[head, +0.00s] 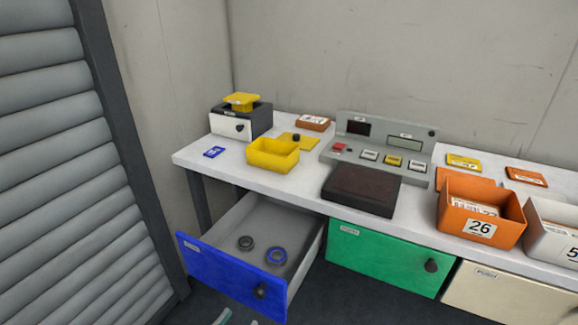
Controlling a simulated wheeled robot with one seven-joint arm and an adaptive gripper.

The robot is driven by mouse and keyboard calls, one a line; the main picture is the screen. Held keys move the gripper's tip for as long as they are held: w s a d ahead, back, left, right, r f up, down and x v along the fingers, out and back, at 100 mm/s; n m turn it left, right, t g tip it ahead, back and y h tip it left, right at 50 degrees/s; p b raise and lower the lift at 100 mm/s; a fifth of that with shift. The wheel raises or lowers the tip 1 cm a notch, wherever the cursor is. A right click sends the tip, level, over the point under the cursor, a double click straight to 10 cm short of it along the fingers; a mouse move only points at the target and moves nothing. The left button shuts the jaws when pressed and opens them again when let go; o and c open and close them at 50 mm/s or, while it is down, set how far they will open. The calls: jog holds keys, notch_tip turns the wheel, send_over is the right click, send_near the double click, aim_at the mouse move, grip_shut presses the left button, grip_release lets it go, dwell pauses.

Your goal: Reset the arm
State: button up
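My gripper is not visible in the head view. A small pale sliver (223,317) shows at the bottom edge, below the open drawer. I cannot tell whether it is part of my arm. No other piece of the arm can be made out.
The blue-fronted drawer (226,268) is pulled out, with two rings (246,243) inside. Above it, the white table (225,178) holds a yellow bin (273,154), a grey console (380,141), a dark pad (361,190) and an orange bin (481,211). A slatted shutter (75,170) stands at left.

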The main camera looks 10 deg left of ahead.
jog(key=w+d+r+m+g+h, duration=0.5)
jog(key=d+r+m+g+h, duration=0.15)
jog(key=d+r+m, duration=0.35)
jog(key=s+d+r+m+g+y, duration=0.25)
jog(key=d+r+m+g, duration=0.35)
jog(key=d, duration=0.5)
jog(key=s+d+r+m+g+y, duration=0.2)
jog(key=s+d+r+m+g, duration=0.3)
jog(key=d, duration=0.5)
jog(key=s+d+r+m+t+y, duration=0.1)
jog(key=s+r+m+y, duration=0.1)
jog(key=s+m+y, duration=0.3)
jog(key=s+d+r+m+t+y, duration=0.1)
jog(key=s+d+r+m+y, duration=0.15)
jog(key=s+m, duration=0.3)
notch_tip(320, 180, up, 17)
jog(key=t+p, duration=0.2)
jog(key=p, duration=1.4)
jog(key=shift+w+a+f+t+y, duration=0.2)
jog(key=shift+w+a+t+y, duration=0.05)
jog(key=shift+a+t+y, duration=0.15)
